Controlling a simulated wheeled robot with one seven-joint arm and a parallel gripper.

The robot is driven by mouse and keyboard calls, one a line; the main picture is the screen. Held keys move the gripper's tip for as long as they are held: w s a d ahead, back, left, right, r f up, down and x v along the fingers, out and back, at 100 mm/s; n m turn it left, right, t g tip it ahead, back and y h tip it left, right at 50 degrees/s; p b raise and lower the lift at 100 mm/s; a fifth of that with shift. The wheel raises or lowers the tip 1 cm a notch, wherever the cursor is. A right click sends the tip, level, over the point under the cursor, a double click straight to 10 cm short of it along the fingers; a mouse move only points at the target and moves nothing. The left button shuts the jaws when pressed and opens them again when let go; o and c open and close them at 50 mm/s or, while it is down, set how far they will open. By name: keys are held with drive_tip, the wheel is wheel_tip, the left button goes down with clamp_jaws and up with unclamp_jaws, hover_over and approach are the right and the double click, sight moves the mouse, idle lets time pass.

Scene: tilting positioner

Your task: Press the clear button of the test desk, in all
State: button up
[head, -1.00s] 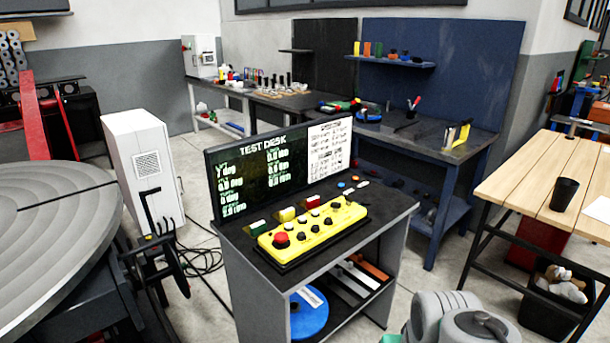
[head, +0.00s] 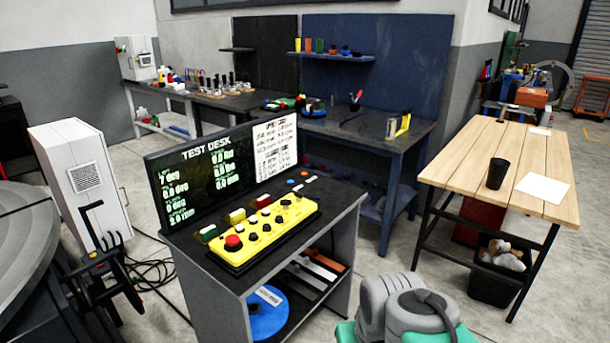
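The test desk (head: 215,269) stands in the middle of the head view, dark-topped with grey sides. Its screen (head: 222,167) is lit and reads TEST DESK with several number lines. A yellow control box (head: 268,230) with a red mushroom button (head: 233,242) and several black and white knobs or buttons lies on the desk top. Small green, yellow and red blocks stand behind the box. I cannot read which is the clear button.
A wooden table (head: 500,160) with a black cup (head: 497,174) stands at the right. A white cabinet (head: 80,185) and a large grey round table (head: 28,240) are at the left. Cables lie on the floor behind the desk. A blue workbench (head: 405,150) stands behind.

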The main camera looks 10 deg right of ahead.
clamp_jaws()
idle(1.4)
